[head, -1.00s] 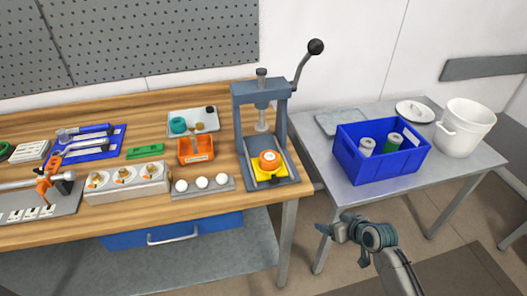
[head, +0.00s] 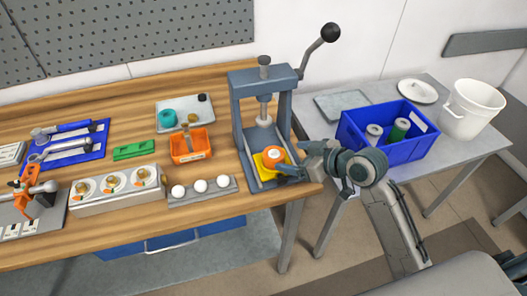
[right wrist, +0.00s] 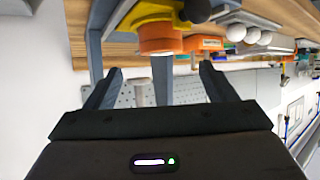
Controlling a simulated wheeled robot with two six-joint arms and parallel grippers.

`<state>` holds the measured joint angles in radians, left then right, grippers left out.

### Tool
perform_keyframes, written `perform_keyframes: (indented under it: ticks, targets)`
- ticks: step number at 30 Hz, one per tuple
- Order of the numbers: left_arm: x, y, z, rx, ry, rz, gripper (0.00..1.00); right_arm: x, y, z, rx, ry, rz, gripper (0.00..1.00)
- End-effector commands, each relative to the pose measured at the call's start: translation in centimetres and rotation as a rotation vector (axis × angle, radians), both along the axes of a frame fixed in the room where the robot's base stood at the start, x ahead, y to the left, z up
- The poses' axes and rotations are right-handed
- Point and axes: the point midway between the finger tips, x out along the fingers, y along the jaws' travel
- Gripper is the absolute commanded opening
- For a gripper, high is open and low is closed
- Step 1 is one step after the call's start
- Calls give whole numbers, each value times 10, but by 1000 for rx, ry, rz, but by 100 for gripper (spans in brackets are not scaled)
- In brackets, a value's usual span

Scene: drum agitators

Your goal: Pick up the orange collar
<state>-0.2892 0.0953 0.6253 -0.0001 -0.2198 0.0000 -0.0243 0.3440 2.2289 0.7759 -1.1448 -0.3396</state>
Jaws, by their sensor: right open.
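The orange collar (head: 274,156) is a short round piece with a pale centre. It sits in the yellow nest (head: 262,166) on the base of the grey lever press (head: 237,106). In the right wrist view, which is upside down, the collar (right wrist: 165,38) shows just beyond the fingertips against the yellow nest. My right gripper (head: 290,162) is open and empty, at the right front of the press beside the collar. One finger overlaps the collar's lower right in the head view. I cannot tell whether it touches. My left gripper is not in view.
The press frame and its ram (head: 264,120) stand close behind the collar. A rack of white balls (head: 200,187) and an orange bin (head: 188,157) are to its left. A blue crate (head: 414,150) and a white bucket (head: 472,110) stand on the side table.

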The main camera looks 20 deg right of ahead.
Motion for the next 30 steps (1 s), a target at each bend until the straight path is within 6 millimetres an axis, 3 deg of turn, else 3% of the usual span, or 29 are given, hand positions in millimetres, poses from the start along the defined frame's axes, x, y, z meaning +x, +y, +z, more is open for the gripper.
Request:
perform_keyframes:
  ticks: [11, 16, 22, 30]
  targets:
    - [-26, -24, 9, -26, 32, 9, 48, 33, 24, -21, 4, 3, -2, 78]
    - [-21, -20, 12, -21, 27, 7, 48, 39, 29, -26, 3, 3, -1, 78]
    - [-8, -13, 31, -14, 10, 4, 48, 56, 44, -36, 6, 5, -1, 78]
    - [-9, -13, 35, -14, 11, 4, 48, 72, 54, -52, 0, 2, -2, 78]
